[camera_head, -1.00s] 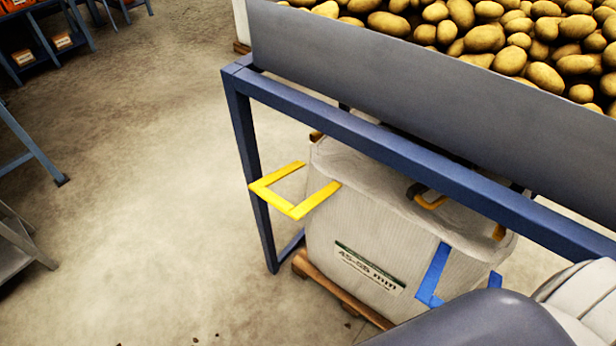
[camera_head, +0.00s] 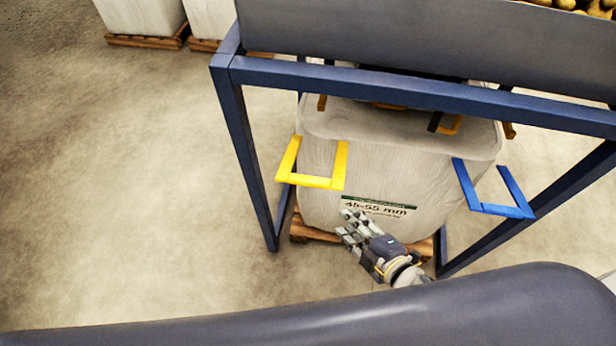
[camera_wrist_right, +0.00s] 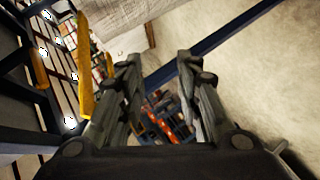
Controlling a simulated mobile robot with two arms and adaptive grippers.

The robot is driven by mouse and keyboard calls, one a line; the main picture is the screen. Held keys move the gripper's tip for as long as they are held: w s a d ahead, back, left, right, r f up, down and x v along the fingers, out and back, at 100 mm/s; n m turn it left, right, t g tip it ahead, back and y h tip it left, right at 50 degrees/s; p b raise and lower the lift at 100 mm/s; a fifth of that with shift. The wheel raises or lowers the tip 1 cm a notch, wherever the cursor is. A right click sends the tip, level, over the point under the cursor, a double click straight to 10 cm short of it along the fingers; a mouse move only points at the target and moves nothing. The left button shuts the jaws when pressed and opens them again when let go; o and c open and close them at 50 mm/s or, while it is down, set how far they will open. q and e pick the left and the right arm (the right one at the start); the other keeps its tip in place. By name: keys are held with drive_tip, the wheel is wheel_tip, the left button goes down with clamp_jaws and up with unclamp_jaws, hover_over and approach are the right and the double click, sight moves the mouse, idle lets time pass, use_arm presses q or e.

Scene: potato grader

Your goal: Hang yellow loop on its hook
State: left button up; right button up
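The yellow loop (camera_head: 316,182) sticks out from the upper left front of the white bulk bag (camera_head: 415,160), in a U shape. A yellow strip (camera_wrist_right: 85,75), likely the same loop, shows in the wrist view, left of the fingers rather than between them. My right gripper (camera_head: 347,222) is in front of the bag's label, below and right of the loop and apart from it. In the wrist view the right gripper (camera_wrist_right: 160,85) is open with nothing held. Small orange-tipped hooks (camera_head: 449,125) show under the frame; which is the yellow loop's hook I cannot tell. My left gripper is out of view.
A blue frame bar (camera_head: 420,92) runs above the bag, with a leg (camera_head: 250,165) at left. A blue loop (camera_head: 495,190) sticks out at the bag's right. The bag stands on a wooden pallet (camera_head: 305,233). The floor at left is clear.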

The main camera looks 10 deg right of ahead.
sight(314, 186)
drive_tip(key=a+r+n+t+y, duration=0.1)
drive_tip(key=a+r+n+y, duration=0.25)
drive_tip(key=r, duration=0.75)
drive_tip(key=shift+m+h, duration=0.35)
drive_tip(key=shift+h, duration=0.1)
drive_tip(key=p+x, duration=0.1)
drive_tip(key=x, duration=0.3)
drive_tip(key=p+x, duration=0.1)
drive_tip(key=x, duration=0.4)
drive_tip(key=shift+a+r, duration=0.25)
drive_tip(key=shift+a, duration=0.05)
drive_tip(key=shift+w+a+f, duration=0.1)
drive_tip(key=shift+w+a, duration=0.05)
drive_tip(key=shift+w, duration=0.05)
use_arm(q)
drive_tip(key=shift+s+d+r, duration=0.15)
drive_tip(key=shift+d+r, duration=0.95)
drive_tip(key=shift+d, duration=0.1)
use_arm(e)
drive_tip(key=shift+w+a+f, duration=0.1)
drive_tip(key=shift+w+a, duration=0.05)
drive_tip(key=shift+w, duration=0.05)
drive_tip(key=shift+c, duration=0.6)
clamp_jaws()
